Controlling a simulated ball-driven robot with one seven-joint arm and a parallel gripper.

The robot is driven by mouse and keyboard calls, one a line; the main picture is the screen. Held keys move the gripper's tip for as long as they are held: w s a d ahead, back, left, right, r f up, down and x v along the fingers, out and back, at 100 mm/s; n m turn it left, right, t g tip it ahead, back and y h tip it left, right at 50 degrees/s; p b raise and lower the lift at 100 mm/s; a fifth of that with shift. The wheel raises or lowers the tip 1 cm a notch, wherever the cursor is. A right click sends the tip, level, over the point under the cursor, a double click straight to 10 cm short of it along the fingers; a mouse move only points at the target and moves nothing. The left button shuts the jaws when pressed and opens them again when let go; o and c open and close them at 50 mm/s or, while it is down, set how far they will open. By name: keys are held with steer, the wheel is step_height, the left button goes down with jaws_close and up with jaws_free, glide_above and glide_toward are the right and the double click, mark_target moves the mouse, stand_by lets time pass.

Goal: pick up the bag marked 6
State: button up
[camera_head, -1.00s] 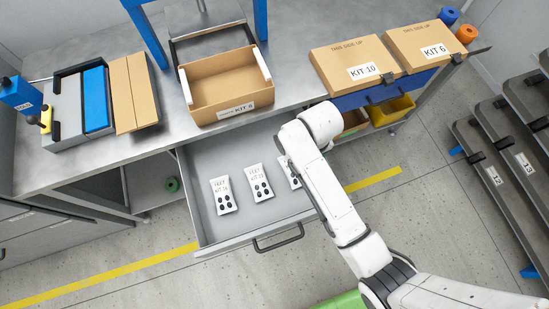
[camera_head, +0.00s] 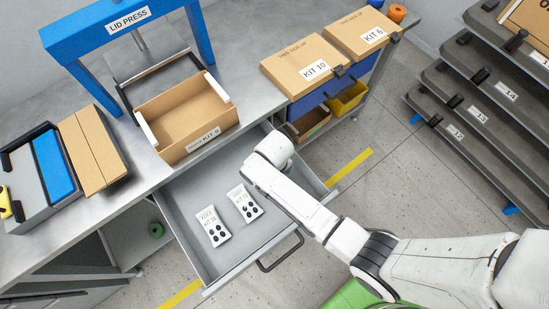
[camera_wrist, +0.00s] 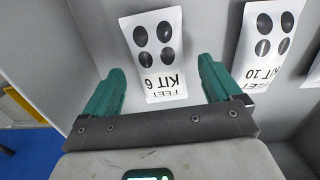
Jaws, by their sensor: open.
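The white bag marked KIT 6 (camera_wrist: 156,58), with black oval feet, lies in the open grey drawer (camera_head: 211,263). In the wrist view my gripper (camera_wrist: 160,68) is open and empty, with its teal fingers on either side of this bag's printed end. I cannot tell how high the fingers are above it. In the head view my arm hides this bag and the fingers. A bag marked KIT 10 (camera_wrist: 265,45) lies beside it, also seen in the head view (camera_head: 244,203). A third bag (camera_head: 213,227) lies at the drawer's left, its number too small to read.
An open carton (camera_head: 185,112) stands on the bench behind the drawer, by the blue lid press (camera_head: 127,22). Closed boxes KIT 10 (camera_head: 300,62) and KIT 6 (camera_head: 362,32) sit to the right. Dark sloped racks (camera_head: 480,110) stand at far right.

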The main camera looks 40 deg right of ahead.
steer(key=shift+f, duration=0.9)
steer(key=c, duration=1.2)
